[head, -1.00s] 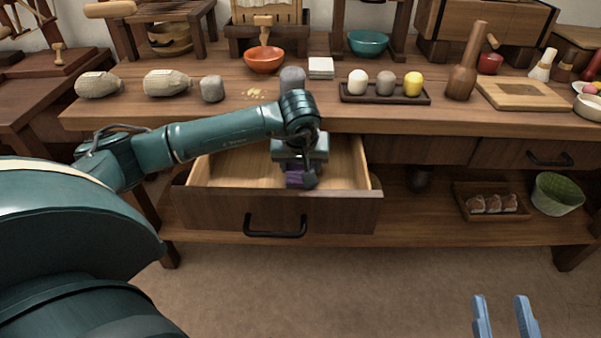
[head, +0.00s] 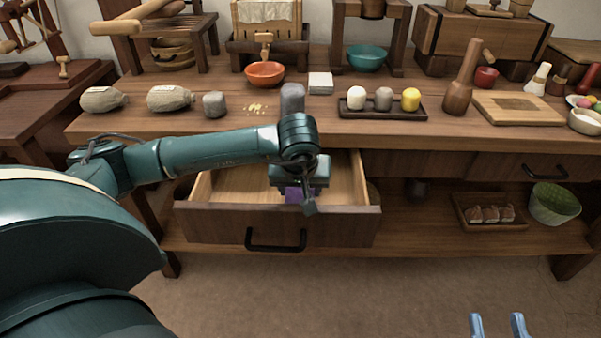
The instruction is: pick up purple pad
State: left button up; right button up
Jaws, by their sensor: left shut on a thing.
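The purple pad (head: 293,194) shows in the head view as a small purple patch inside the open drawer (head: 225,222), right of the drawer's middle. My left gripper (head: 297,193) reaches down over the drawer and is shut on the pad. The wrist hides most of the pad and the fingers, so I cannot tell whether the pad touches the drawer floor. My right gripper (head: 498,328) is at the bottom right, over the floor; its two blue fingertips are apart with nothing between them.
The workbench (head: 420,127) stands above the drawer, with a grey cylinder (head: 292,98), an orange bowl (head: 265,74) and a dark tray (head: 382,112) of eggs-like balls on it. A tray (head: 490,214) and a green basket (head: 555,203) are on the lower shelf. The floor (head: 380,290) in front is clear.

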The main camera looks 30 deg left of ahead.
aim_at(300, 189)
pick_arm(q)
notch_tip(300, 189, up, 14)
jog(key=p, duration=0.3)
jog(key=shift+w+f, duration=0.2)
pick_arm(e)
jog(key=shift+d+g+h, duration=0.5)
jog(key=shift+d+h, duration=0.05)
jog(key=shift+h, duration=0.05)
pick_arm(q)
jog(key=shift+a, duration=0.1)
